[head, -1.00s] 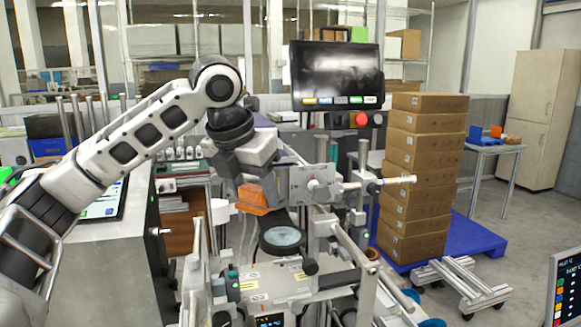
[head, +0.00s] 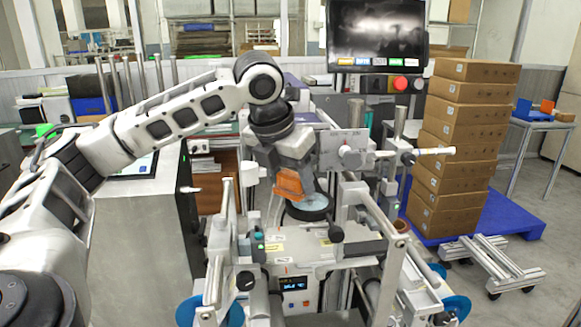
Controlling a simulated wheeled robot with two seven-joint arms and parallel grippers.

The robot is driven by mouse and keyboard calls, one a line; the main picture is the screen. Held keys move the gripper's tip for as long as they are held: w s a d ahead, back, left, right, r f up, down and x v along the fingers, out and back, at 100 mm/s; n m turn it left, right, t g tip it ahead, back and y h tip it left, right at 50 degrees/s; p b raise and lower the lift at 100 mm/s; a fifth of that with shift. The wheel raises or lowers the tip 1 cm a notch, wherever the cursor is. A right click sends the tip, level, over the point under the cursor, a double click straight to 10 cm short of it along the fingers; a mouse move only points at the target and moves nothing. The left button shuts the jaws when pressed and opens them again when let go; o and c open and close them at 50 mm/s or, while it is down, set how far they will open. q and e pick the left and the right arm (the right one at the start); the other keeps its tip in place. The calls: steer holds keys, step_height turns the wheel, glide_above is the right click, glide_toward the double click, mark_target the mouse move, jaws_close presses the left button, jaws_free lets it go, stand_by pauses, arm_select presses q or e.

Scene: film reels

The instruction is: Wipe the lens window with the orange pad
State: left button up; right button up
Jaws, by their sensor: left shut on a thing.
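The orange pad (head: 288,184) is held in my left gripper (head: 291,170), which is shut on it. The pad is tilted, at the upper left edge of the round lens window (head: 311,203). The lens window is pale blue-grey in a dark ring on the machine. The pad and gripper cover part of its far left side. I cannot tell whether the pad touches the glass. My right gripper is not in view.
The machine's metal frame, with posts, knobs and rails (head: 375,215), surrounds the lens window. A monitor (head: 377,38) stands behind it. Stacked cardboard boxes (head: 462,150) stand on a blue pallet (head: 500,215) at right. A grey cabinet (head: 140,235) is at left.

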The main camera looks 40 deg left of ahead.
arm_select(q)
steer(key=shift+f+b, duration=0.3)
steer(key=shift+f, duration=0.65)
stand_by(0.6)
steer(key=shift+w+d+r+p, duration=0.1)
steer(key=shift+w+d+p, duration=0.2)
steer(key=shift+w+d, duration=1.15)
steer(key=shift+w, duration=0.25)
steer(key=shift+w+d, duration=0.55)
steer(key=shift+w, duration=0.25)
steer(key=shift+s+a, duration=1)
steer(key=shift+s, duration=0.3)
steer(key=shift+s+a, duration=1)
steer(key=shift+s, duration=0.25)
steer(key=shift+r, duration=2.95)
steer(key=shift+w, duration=0.1)
